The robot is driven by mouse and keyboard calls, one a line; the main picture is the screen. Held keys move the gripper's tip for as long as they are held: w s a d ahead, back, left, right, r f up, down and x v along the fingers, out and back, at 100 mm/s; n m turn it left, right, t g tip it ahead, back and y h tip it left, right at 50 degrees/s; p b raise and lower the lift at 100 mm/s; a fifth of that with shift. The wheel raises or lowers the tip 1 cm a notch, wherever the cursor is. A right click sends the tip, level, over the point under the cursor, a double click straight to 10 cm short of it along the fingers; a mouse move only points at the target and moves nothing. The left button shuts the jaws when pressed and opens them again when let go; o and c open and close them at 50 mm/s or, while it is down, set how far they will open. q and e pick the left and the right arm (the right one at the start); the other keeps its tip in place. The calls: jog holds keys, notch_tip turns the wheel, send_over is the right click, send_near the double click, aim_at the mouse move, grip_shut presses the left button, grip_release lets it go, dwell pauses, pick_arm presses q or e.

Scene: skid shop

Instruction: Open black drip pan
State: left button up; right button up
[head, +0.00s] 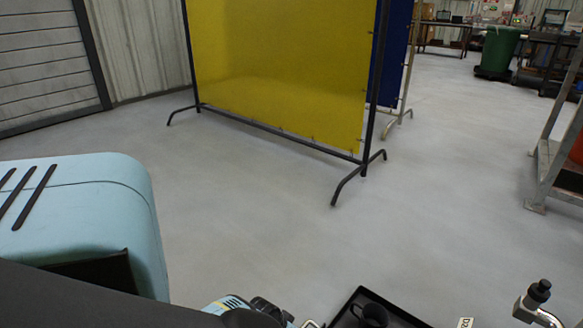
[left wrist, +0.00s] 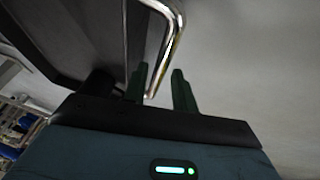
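The black drip pan (head: 399,315) is at the bottom edge of the head view, cut off by the frame, with a dark round thing inside its rim. In the left wrist view a shiny bent metal handle (left wrist: 168,52) runs beside a dark panel (left wrist: 95,40), which looks like the pan's side. My left gripper (left wrist: 160,88) has its two dark green fingers apart. The handle's near end lies between the fingers in the picture, closer to the left finger; I cannot tell whether it touches. My right gripper is in neither view.
A metal fitting with a black knob (head: 535,298) stands at the bottom right. A yellow screen (head: 280,70) on a black frame stands behind, with open grey floor in front. A metal rack (head: 548,165) is at the right, a green bin (head: 497,52) far back.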

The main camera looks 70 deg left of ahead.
pick_arm(q)
jog(key=shift+o, duration=0.7)
jog(key=shift+r, duration=0.2)
jog(key=p+v, duration=0.5)
jog(key=v, duration=0.2)
jog(key=shift+s+r, duration=0.15)
jog(key=shift+r, duration=0.05)
